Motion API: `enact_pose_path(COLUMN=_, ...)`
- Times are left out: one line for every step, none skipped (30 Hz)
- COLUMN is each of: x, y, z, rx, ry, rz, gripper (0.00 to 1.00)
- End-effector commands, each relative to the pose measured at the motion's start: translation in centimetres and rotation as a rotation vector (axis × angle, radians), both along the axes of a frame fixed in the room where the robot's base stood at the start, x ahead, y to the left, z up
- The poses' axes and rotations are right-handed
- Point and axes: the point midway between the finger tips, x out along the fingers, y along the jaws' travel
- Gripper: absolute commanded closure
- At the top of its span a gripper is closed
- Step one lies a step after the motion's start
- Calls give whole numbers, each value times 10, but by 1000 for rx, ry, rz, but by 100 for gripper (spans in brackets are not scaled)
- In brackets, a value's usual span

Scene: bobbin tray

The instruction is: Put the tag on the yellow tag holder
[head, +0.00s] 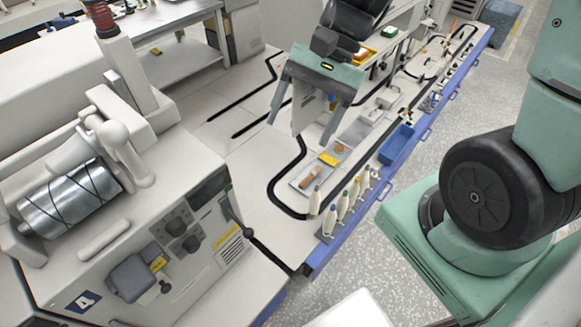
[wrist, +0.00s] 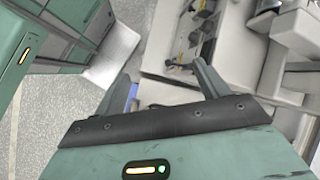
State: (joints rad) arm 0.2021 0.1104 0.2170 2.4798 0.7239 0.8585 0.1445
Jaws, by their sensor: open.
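My gripper (head: 299,132) is open above the long bench, with its two fingers pointing down and spread apart. The wrist view also shows the open fingers (wrist: 160,72), with no held thing clear between them. A brown piece (head: 310,177) lies in the same tray, nearer. I cannot tell which piece is the tag. Part of the bench behind my gripper is hidden.
Several pale bobbins (head: 342,207) stand upright along the bench's near edge. A blue bin (head: 396,144) sits at the right edge. A black curved rail (head: 273,190) runs around the tray. A machine with a metal roller (head: 70,200) fills the left.

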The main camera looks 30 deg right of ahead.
Motion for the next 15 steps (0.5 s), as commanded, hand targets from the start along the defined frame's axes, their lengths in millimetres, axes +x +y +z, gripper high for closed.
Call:
enact_pose_path(x=-17, y=17, z=0, rx=-54, ry=-58, rz=185, gripper=27)
enact_pose_path(x=-27, y=24, z=0, rx=-86, ry=-96, rz=296, gripper=27)
enact_pose_path(x=-38, y=32, z=-1, rx=-125, ry=-147, rz=437, gripper=27)
enact_pose_path(x=-46, y=38, z=-1, rx=-151, ry=-186, rz=541, gripper=27)
enact_pose_path(x=-52, y=43, z=-1, rx=-176, ry=-226, rz=640, gripper=27)
enact_pose_path(x=-60, y=49, z=0, rx=-205, ry=-278, rz=765, gripper=27)
enact_pose_path(x=-66, y=53, z=0, rx=-223, ry=-315, rz=853, gripper=27)
enact_pose_path(x=-70, y=57, z=1, rx=-240, ry=-350, rz=931, gripper=27)
enact_pose_path(x=-76, y=61, z=2, rx=-258, ry=-395, rz=1028, gripper=27)
enact_pose_path(x=-79, y=64, z=3, rx=-269, ry=-424, rz=1090, gripper=27)
enact_pose_path(x=-82, y=67, z=4, rx=-279, ry=-452, rz=1144, gripper=27)
enact_pose_path(x=-85, y=70, z=4, rx=-289, ry=-480, rz=1203, gripper=27)
enact_pose_path(x=-87, y=72, z=5, rx=-295, ry=-498, rz=1239, gripper=27)
enact_pose_path(x=-88, y=73, z=5, rx=-300, ry=-513, rz=1269, gripper=27)
enact_pose_path(x=-89, y=74, z=6, rx=-305, ry=-528, rz=1296, gripper=27)
